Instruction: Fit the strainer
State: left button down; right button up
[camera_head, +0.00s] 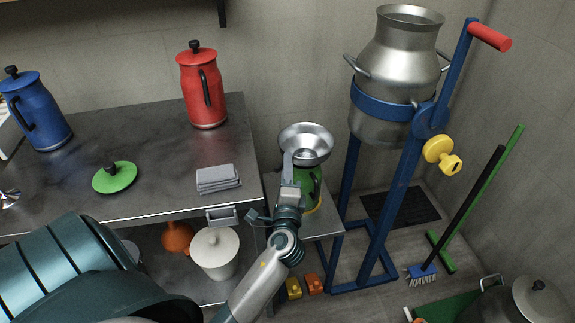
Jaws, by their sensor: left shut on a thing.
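The strainer is a shiny metal bowl (318,137) with a wide flared rim, near the middle of the view. My left gripper (289,172) is shut on its near left side, at what looks like a flat handle. The bowl is over or on the mouth of a green vessel (312,186), which stands on a small grey stand right of the bench. The gripper and bowl hide the vessel's mouth, so I cannot tell whether they touch. My right gripper is not in view.
A steel churn (394,62) hangs in a blue tipping frame (392,200), close right of the strainer. The bench (140,150) holds a red jug (203,85), a blue jug (38,110), a green lid (115,178) and folded cloths (218,178).

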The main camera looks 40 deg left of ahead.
pick_arm(q)
jog(key=c, duration=1.7)
grip_release()
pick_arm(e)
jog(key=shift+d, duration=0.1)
pick_arm(q)
jog(key=shift+f, duration=0.1)
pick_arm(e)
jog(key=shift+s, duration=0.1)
